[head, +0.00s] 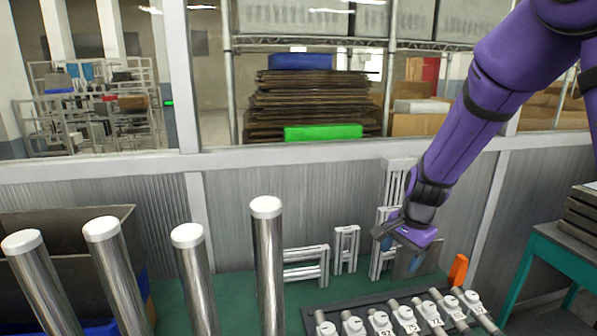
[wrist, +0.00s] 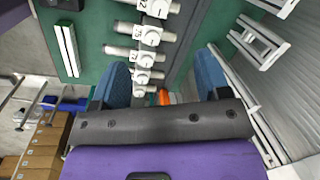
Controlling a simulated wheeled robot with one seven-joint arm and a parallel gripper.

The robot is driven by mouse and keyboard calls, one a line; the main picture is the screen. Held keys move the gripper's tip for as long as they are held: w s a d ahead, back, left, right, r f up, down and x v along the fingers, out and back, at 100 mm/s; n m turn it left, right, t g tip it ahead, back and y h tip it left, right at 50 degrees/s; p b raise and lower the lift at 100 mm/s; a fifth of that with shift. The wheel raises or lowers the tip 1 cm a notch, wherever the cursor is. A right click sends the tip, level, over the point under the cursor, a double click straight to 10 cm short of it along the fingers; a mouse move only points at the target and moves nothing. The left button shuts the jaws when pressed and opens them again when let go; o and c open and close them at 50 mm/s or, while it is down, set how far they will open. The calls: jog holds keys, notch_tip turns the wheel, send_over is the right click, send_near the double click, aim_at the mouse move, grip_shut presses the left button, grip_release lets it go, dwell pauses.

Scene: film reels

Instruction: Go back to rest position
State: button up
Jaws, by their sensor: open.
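My purple gripper (head: 398,250) hangs at the right of the head view, above the far end of the green work surface (head: 345,285). In the wrist view, its two blue fingers (wrist: 164,78) stand wide apart with nothing gripped between them. Below the gripper is a dark rack (head: 345,306) with a row of metal cylinders (head: 404,318) bearing white numbered ends. The row also shows in the wrist view (wrist: 147,36), beyond and partly between the fingers. An orange piece (head: 457,270) stands at the row's far right end.
Several tall steel posts with white caps (head: 268,260) rise at the front left. White frames (head: 306,264) stand along the grey wall panel (head: 280,190) behind. A teal table (head: 555,255) with stacked items is at the right. The space above the rack's left part is free.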

jog(key=s+d+r+n+t, duration=0.1)
jog(key=s+r, duration=0.2)
jog(key=r, duration=0.2)
jog(key=s+d+r+n, duration=0.1)
jog(key=s+r+n, duration=0.15)
jog(key=r, duration=0.25)
jog(key=s+d+r+n+t, duration=0.1)
jog(key=s+r+n, duration=0.1)
jog(key=s+r, duration=0.2)
jog(key=s+d+r+n+t+h, duration=0.1)
jog(key=s+r, duration=0.3)
jog(key=s, duration=0.6)
jog(key=s+d+r+n+t, duration=0.1)
jog(key=s+d+r+n, duration=0.1)
jog(key=s+r+n, duration=0.2)
jog(key=s, duration=0.3)
jog(key=shift+d+h, duration=0.3)
